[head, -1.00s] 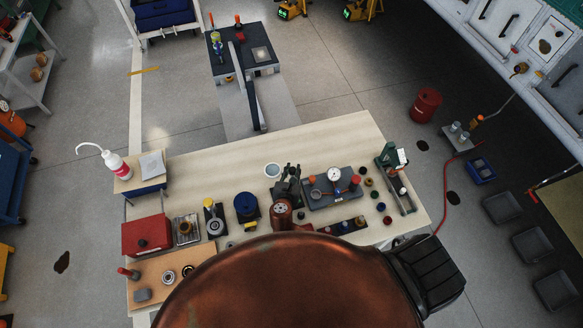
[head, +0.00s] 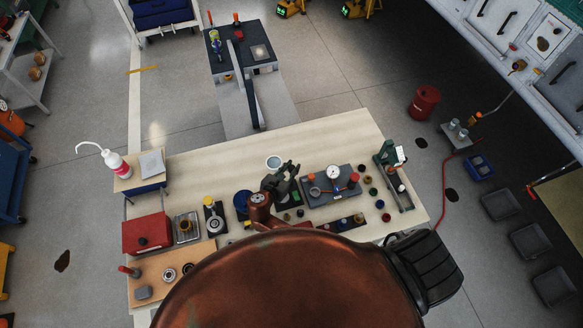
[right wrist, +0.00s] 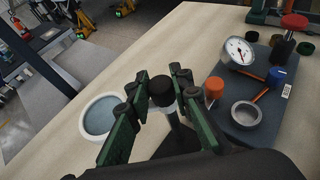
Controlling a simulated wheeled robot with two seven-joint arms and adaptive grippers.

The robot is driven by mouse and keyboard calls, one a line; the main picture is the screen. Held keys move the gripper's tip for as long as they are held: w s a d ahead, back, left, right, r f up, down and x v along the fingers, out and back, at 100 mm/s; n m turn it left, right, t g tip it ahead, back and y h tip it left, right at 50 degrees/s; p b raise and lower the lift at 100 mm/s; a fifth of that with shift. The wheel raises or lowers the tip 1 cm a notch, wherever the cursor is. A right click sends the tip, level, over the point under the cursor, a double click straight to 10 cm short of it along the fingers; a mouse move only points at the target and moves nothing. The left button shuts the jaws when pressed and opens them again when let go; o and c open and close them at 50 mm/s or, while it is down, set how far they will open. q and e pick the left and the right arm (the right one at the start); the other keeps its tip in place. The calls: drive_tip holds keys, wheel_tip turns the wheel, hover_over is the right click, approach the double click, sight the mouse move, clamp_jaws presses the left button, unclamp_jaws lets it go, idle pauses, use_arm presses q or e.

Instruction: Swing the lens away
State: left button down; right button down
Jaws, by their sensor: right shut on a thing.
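The round lens (head: 274,163) has a pale rim and bluish glass. It stands out over the bare bench top, just beyond my right gripper (head: 288,172). In the right wrist view the lens (right wrist: 103,115) is left of the fingers. There my right gripper (right wrist: 160,85) has its green and black fingers closed around a black knob (right wrist: 162,92). A grey post shows below the knob. Whether the knob joins the lens is hidden by the fingers. My left gripper is not in view.
A grey block with a dial gauge (head: 334,172) stands close on the right. A blue round thing (head: 241,201) is partly hidden at left by my arm. A red box (head: 146,234) is farther left. The bench beyond the lens (head: 290,140) is clear.

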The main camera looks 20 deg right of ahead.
drive_tip(key=c, duration=1.7)
unclamp_jaws()
drive_tip(key=v, duration=0.7)
drive_tip(key=shift+s+a+r, duration=0.1)
drive_tip(key=shift+a+r, duration=0.05)
